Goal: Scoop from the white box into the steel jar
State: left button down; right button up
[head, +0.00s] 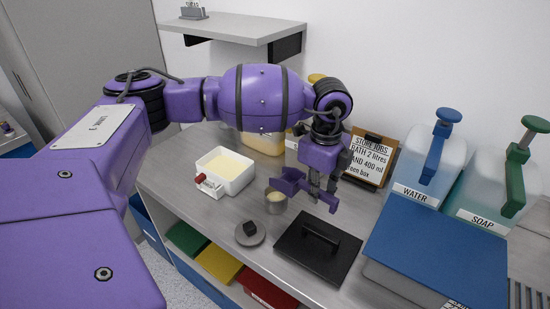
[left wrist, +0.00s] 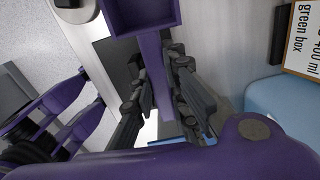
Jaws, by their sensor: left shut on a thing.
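The white box (head: 241,184) stands open on the counter, with pale yellow contents and a red clip on its near left corner. The steel jar (head: 276,207) stands to its right, with pale yellow stuff showing at its mouth. My left gripper (head: 322,192) is shut on the handle of a purple scoop (head: 289,180), just right of the jar. The scoop's head looks close to the jar's rim; I cannot tell whether they touch. The left wrist view shows the scoop's head (left wrist: 142,16) apparently empty, its handle between the fingers (left wrist: 160,95). My right gripper does not show.
A grey lid with a black knob (head: 250,231) lies in front of the jar. A black lid with a handle (head: 318,250) lies to the right. A sign (head: 371,160), water (head: 428,165) and soap (head: 487,190) containers and a blue lid (head: 440,245) stand further right.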

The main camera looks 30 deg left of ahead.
pick_arm(q)
notch_tip(320, 180, up, 4)
jog(key=shift+r, duration=0.4)
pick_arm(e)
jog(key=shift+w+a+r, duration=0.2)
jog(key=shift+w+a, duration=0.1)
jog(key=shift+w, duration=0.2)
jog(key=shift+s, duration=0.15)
